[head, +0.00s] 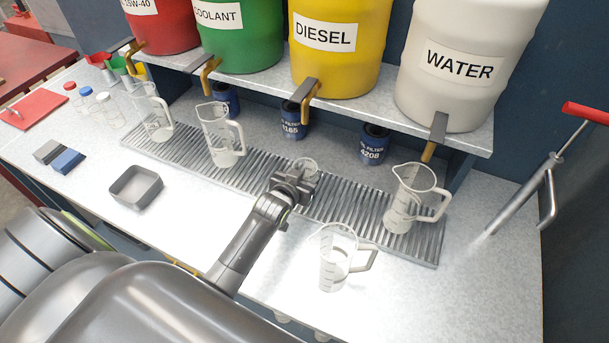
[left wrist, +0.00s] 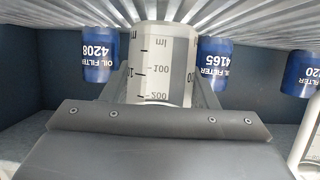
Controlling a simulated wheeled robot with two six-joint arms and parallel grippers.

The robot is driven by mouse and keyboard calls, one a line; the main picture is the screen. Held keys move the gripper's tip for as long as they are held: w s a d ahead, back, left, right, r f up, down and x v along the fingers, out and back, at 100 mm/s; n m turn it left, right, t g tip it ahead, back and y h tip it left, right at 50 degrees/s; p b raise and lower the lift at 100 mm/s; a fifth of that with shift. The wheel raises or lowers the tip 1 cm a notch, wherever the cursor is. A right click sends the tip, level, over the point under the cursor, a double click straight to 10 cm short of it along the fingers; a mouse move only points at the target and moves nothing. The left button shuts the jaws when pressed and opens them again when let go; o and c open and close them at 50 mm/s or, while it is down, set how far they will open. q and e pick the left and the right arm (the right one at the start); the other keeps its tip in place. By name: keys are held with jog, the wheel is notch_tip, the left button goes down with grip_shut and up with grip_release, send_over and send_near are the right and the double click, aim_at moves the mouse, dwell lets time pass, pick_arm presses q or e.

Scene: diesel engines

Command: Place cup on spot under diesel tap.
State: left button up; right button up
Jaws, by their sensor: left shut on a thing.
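My left gripper (head: 297,182) is shut on a small clear measuring cup (head: 307,165), mostly hidden behind it in the head view. In the left wrist view, which is upside down, the graduated cup (left wrist: 162,65) sits upright between the fingers, its base at or just over the ribbed grate. I cannot tell whether it touches. The yellow DIESEL barrel (head: 338,55) has its tap (head: 308,92) above and behind the cup. The spot under the tap is on the grate (head: 340,205); no mark shows. My right gripper is not in view.
Clear jugs stand on the grate under the other taps, including the WATER one (head: 411,200); another jug (head: 343,262) stands on the front counter. Blue oil filters (head: 295,120) stand behind the grate. A grey tray (head: 136,187) is at left, a red-handled pump (head: 530,180) at right.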

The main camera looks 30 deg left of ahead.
pick_arm(q)
jog(key=shift+f, duration=0.3)
jog(key=shift+f, duration=0.1)
jog(key=o, duration=1)
jog(key=shift+c, duration=0.2)
jog(key=shift+s, duration=0.15)
jog(key=b+v, duration=0.1)
jog(key=v, duration=1)
jog(key=shift+s+r, duration=0.3)
jog(key=shift+s, duration=0.05)
